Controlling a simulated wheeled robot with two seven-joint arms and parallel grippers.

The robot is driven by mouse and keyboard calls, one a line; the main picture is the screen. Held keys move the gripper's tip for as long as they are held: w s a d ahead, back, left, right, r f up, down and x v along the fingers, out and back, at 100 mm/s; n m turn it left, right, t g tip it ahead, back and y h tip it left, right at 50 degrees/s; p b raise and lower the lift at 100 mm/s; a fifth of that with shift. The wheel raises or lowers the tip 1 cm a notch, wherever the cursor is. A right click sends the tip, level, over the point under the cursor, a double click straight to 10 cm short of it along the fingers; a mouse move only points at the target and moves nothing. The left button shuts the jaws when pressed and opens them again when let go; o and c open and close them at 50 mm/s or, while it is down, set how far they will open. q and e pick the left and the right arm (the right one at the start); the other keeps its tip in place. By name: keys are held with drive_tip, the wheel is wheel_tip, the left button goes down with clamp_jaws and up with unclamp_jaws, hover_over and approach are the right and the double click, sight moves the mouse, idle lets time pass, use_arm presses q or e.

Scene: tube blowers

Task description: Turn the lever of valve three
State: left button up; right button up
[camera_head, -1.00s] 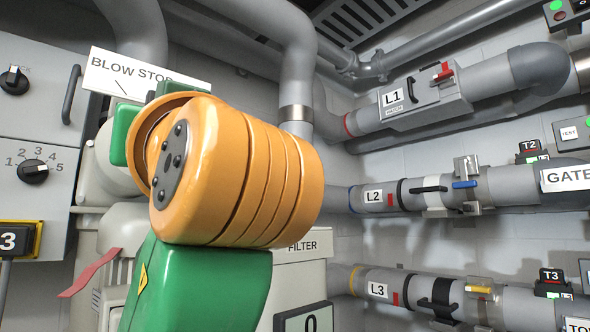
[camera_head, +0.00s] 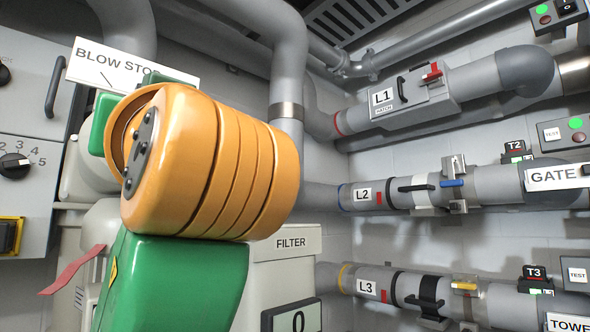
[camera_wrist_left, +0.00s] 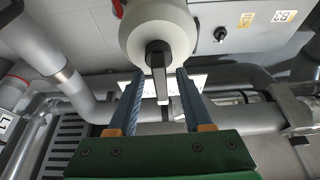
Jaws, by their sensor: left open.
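In the left wrist view my left gripper (camera_wrist_left: 160,98) is open. Its two blue-grey fingers stand either side of a dark lever (camera_wrist_left: 157,68) with a pale end, which sticks out from a round white body (camera_wrist_left: 158,30). I cannot tell whether the fingers touch it. No number shows on this body, so I cannot confirm that it is valve three. In the head view the gripper's fingers are hidden, and my orange and green arm (camera_head: 200,165) fills the left middle. My right gripper is not in view.
Pipes L1 (camera_head: 383,97), L2 (camera_head: 363,194) and L3 (camera_head: 367,288) run along the right wall with red, blue and yellow handles. A BLOW STOP sign (camera_head: 115,63) is behind my arm. A FILTER box (camera_head: 290,243) stands beside it. A grey panel with dials (camera_head: 30,140) is at left.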

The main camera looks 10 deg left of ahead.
use_arm(q)
drive_tip(key=b+v, duration=0.3)
drive_tip(key=v, duration=0.4)
